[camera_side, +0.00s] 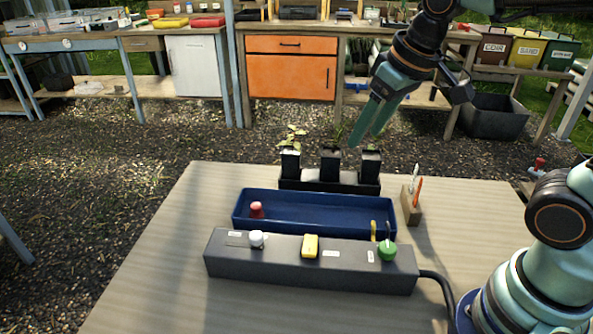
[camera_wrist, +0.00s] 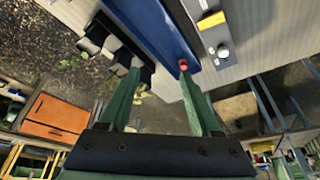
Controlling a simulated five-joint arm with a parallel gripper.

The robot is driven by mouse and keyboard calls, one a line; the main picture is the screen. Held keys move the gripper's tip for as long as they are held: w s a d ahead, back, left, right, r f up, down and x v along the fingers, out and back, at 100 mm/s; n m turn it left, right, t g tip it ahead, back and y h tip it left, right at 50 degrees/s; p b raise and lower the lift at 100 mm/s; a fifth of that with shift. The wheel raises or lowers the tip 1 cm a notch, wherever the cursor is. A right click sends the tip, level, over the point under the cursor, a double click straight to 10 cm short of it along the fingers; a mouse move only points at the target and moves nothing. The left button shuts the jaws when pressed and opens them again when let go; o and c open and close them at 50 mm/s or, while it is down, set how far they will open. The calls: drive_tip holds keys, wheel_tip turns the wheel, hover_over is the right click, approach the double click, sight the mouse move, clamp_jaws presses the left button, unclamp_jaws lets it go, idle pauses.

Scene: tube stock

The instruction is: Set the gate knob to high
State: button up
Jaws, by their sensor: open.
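A dark grey control box (camera_side: 285,271) lies across the front of the table. On its top are a white round knob (camera_side: 257,239) at the left, a yellow block-shaped control (camera_side: 310,245) in the middle and a green round knob (camera_side: 388,251) at the right. Small white labels beside them are too small to read, so I cannot tell which is the gate knob. The wrist view shows the white knob (camera_wrist: 222,51) and yellow control (camera_wrist: 210,20). My gripper (camera_side: 362,140) is open and empty, high above the black pots, behind and apart from the box.
A blue tray (camera_side: 300,224) behind the box holds a red piece (camera_side: 257,209). Behind it stand black pots with seedlings (camera_side: 331,163) in a black holder. A wooden block (camera_side: 411,205) with upright tools stands at the tray's right. A cable (camera_side: 440,284) leaves the box's right end. The front left table is clear.

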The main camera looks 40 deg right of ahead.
drive_tip(key=w+a+f+n+g, duration=0.1)
drive_tip(key=w+a+n+g, duration=0.15)
drive_tip(key=w+a, duration=0.55)
drive_tip(key=g, duration=0.2)
hover_over(256, 234)
wheel_tip(256, 234, down, 5)
drive_tip(key=shift+h, duration=0.3)
wheel_tip(256, 234, down, 12)
drive_tip(key=shift+r, duration=0.15)
clamp_jaws()
idle(0.6)
